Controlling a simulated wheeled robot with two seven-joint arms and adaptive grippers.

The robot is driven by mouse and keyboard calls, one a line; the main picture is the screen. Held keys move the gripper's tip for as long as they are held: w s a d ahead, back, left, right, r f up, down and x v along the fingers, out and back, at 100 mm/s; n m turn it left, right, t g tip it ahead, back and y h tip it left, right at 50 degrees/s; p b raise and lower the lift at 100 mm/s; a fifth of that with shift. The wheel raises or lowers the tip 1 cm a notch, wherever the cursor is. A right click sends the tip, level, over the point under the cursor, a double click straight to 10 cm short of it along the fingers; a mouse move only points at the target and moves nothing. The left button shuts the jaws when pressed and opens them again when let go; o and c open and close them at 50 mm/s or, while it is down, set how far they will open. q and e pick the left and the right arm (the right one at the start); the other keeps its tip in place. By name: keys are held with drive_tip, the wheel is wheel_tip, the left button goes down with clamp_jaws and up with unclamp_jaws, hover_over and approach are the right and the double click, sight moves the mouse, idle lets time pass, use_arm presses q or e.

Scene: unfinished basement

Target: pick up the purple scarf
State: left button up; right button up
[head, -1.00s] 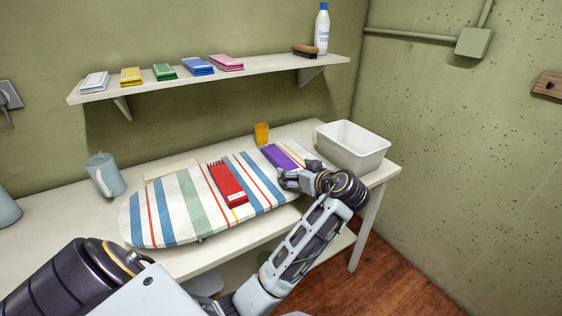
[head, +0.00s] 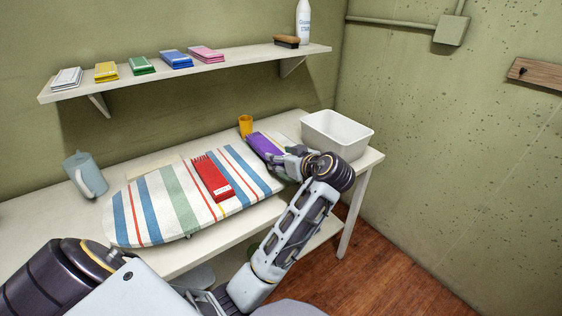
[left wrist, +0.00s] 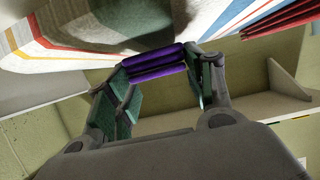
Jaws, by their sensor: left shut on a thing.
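The purple scarf (head: 263,144) is folded flat, with its near end at my left gripper (head: 289,160), at the right end of the striped ironing board (head: 153,212). In the left wrist view the purple scarf (left wrist: 145,66) shows as a folded roll between the two green-padded fingers of my left gripper (left wrist: 162,75), which is shut on it. The striped board (left wrist: 75,30) fills the top of that view. I cannot tell whether the scarf still touches the board. My right gripper is out of view.
A red fringed scarf (head: 212,178) lies on the board. An orange cup (head: 245,125) stands behind the purple scarf, and a white tub (head: 337,133) stands to the right. A shelf (head: 190,77) with folded cloths hangs above.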

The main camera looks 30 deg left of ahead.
use_arm(q)
wheel_tip(320, 180, up, 8)
drive_tip(key=shift+r+p, duration=0.1)
drive_tip(key=shift+p, duration=0.6)
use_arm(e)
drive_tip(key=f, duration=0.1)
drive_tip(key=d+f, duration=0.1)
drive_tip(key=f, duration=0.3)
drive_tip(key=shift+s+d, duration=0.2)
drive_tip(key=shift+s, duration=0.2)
